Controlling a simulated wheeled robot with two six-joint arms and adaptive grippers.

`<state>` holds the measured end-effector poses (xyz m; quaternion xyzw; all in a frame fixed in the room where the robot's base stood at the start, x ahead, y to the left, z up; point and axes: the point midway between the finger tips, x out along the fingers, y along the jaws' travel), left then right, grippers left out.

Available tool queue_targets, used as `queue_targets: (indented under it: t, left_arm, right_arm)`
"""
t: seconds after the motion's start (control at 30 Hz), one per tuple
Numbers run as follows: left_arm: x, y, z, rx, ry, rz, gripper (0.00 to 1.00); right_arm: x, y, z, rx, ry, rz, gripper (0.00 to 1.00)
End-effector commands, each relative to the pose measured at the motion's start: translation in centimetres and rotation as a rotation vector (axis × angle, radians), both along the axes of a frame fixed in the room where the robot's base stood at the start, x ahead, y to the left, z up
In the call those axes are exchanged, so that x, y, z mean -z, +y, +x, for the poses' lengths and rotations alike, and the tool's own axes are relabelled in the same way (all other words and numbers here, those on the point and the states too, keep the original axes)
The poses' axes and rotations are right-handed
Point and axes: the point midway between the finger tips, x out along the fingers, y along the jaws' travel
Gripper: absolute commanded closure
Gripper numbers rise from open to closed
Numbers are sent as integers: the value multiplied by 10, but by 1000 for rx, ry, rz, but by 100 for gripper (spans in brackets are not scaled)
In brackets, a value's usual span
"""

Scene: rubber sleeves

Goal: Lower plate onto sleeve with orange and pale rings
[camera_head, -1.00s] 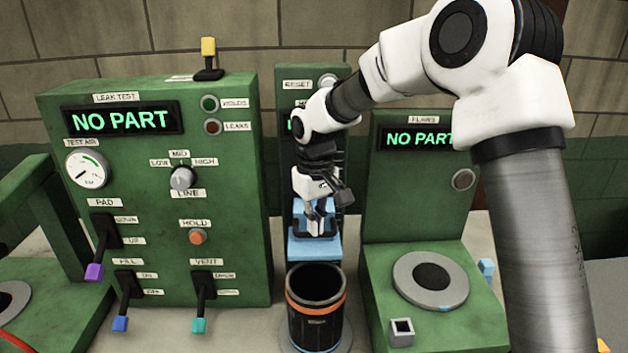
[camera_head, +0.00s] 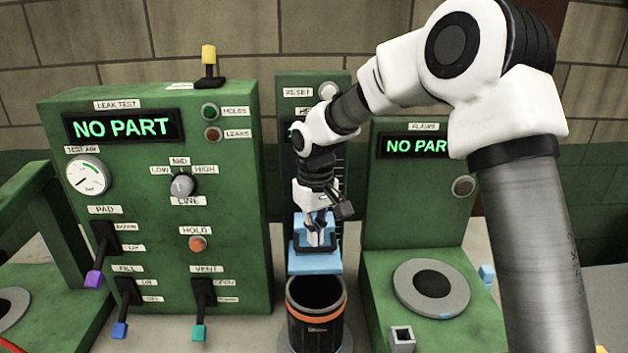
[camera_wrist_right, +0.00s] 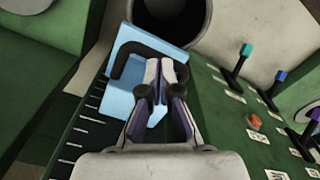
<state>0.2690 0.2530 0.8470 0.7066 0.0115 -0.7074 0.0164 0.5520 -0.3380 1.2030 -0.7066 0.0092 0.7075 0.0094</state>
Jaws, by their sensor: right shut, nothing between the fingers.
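The blue plate (camera_head: 316,263) is just behind the rim of the dark sleeve (camera_head: 318,331) in the head view, on a slim green post with a scale. A black bracket on the plate shows in the wrist view (camera_wrist_right: 130,57). The sleeve stands upright with an open top and an orange ring near the rim; I cannot make out a pale ring. My right gripper (camera_head: 317,240) is shut and empty at the plate's bracket. It also shows over the plate in the wrist view (camera_wrist_right: 165,72). The sleeve's open mouth (camera_wrist_right: 172,18) lies past the plate there. My left gripper is not in view.
A green leak test panel (camera_head: 158,240) with levers stands left of the sleeve and reads NO PART. A green flaws station (camera_head: 375,270) with a grey ring seat (camera_head: 404,291) stands at right and begins NO PAR. A small square socket (camera_head: 402,339) sits at its front.

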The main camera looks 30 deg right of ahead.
Motion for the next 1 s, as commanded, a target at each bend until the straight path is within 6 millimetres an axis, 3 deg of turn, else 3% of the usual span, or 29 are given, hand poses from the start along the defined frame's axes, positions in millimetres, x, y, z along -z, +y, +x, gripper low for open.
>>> queue_targets:
  t: [0.03,0.63,1.0]
  left_arm:
    - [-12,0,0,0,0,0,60]
    - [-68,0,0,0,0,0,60]
    - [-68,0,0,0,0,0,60]
  right_arm:
    - [-11,0,0,0,0,0,100]
    - [-68,0,0,0,0,0,100]
    - [-69,0,0,0,0,0,100]
